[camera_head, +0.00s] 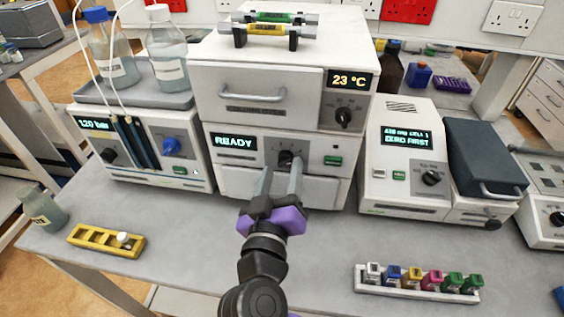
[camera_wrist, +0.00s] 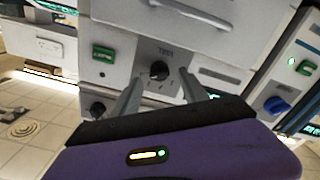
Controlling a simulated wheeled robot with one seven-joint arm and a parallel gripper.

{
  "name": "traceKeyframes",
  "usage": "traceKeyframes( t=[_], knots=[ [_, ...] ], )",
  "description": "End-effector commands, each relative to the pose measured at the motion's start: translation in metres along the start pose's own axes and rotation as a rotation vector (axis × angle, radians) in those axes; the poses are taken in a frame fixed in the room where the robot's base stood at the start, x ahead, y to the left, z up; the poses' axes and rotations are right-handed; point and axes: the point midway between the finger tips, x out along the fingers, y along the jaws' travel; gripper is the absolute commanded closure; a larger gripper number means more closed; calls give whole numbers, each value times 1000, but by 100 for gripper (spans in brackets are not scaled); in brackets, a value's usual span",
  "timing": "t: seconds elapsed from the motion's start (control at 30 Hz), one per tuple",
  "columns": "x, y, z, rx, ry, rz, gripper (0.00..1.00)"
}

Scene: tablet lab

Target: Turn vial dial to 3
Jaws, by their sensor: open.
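The middle instrument's lower front (camera_head: 257,152) has a green "READY" display and a black round dial (camera_head: 286,159). The dial also shows in the wrist view (camera_wrist: 159,70), with small marks around it that are too small to read. I cannot read a vial label or the dial's setting. My gripper (camera_head: 281,173) is open, its two grey fingers pointing at this dial. In the wrist view my gripper (camera_wrist: 161,82) has one finger on each side of the dial, with space between. Whether the fingertips reach alongside the knob or stop short of it, I cannot tell.
A green button (camera_head: 333,160) sits right of the dial. Above is a drawer handle (camera_head: 252,95) and another knob (camera_head: 343,117) under "23 °C". Instruments with their own knobs stand left (camera_head: 171,146) and right (camera_head: 431,178). A vial rack (camera_head: 418,293) and yellow rack (camera_head: 104,241) lie in front.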

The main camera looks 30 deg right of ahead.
Motion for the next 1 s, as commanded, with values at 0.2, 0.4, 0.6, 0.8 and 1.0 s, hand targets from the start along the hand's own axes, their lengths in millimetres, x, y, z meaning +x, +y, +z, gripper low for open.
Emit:
traceKeyframes(
  t=[0.2,0.4,0.6,0.8,1.0],
  knots=[
    [17,0,-1,0,0,-1,49],
    [19,0,0,0,0,-1,49],
    [18,0,0,0,1,-2,72],
    [18,0,0,-1,1,-2,100],
    [18,0,0,-16,1,-1,100]
  ],
)
